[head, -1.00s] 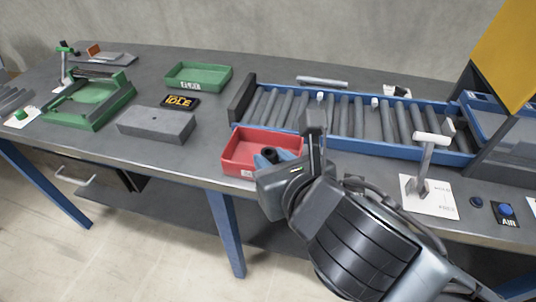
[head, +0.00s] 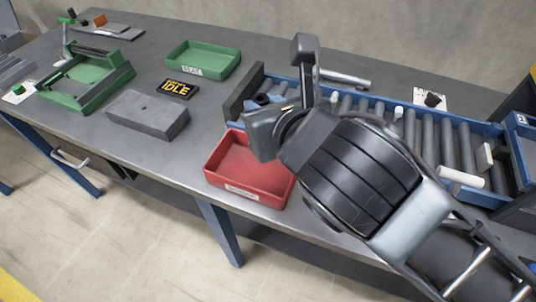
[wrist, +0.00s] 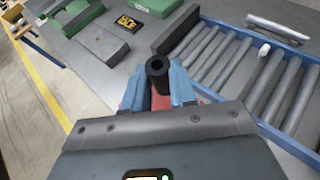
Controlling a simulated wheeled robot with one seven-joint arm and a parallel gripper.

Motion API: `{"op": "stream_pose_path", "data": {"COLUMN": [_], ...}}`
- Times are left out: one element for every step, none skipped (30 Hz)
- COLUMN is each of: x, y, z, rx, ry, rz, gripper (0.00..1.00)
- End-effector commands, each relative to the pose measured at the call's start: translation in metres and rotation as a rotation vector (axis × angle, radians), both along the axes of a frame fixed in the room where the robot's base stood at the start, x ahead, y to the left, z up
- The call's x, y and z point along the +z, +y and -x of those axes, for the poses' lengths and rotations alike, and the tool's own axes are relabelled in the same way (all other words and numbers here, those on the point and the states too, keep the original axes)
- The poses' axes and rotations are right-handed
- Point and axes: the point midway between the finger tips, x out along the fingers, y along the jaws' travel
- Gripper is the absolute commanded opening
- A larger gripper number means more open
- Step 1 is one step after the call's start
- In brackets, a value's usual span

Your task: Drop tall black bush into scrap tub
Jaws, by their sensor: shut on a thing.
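The tall black bush (wrist: 157,66) is a dark hollow cylinder, held between the blue fingers of my gripper (wrist: 157,86) in the wrist view. In the head view its dark end (head: 261,99) shows at my gripper (head: 270,98), in front of the conveyor's left end. A red tub (head: 222,157) sits at the bench's front edge, just below and nearer than the gripper. Its label is too small to read; it is the only red tub in view. My wrist hides its back right part. A little red (wrist: 160,102) shows between the fingers in the wrist view.
A blue-framed roller conveyor (head: 415,130) lies to the right, with small white parts on it.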

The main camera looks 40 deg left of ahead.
Motion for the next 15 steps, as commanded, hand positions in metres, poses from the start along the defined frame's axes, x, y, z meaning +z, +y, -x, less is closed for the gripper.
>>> {"op": "stream_pose_path", "data": {"x": [-0.003, -0.005, -0.009, -0.012, -0.015, -0.02, -0.024, -0.027, -0.032, -0.036, -0.039, -0.043, -0.046, -0.048, -0.051], "y": [0.0, 0.0, 0.0, 0.0, 0.0, 0.0, 0.0, 0.0, 0.0, 0.0, 0.0, 0.0, 0.0, 0.0, 0.0], "z": [0.0, 0.0, 0.0, 0.0, 0.0, 0.0, 0.0, 0.0, 0.0, 0.0, 0.0, 0.0, 0.0, 0.0, 0.0], "rx": [0.0, -0.001, -0.001, -0.001, -0.001, -0.001, -0.001, -0.001, -0.002, -0.001, -0.001, -0.001, -0.001, -0.001, -0.001], "ry": [0.001, 0.002, 0.002, 0.003, 0.003, 0.003, 0.003, 0.003, 0.004, 0.003, 0.003, 0.003, 0.003, 0.003, 0.002], "rz": [-0.001, -0.001, -0.001, -0.001, -0.001, -0.001, -0.001, -0.001, -0.001, -0.001, -0.001, -0.001, -0.001, -0.001, -0.001], "gripper": [0.0, 0.0, 0.0, 0.0, 0.0, 0.0, 0.0, 0.0, 0.0, 0.0, 0.0, 0.0, 0.0, 0.0, 0.0]}}
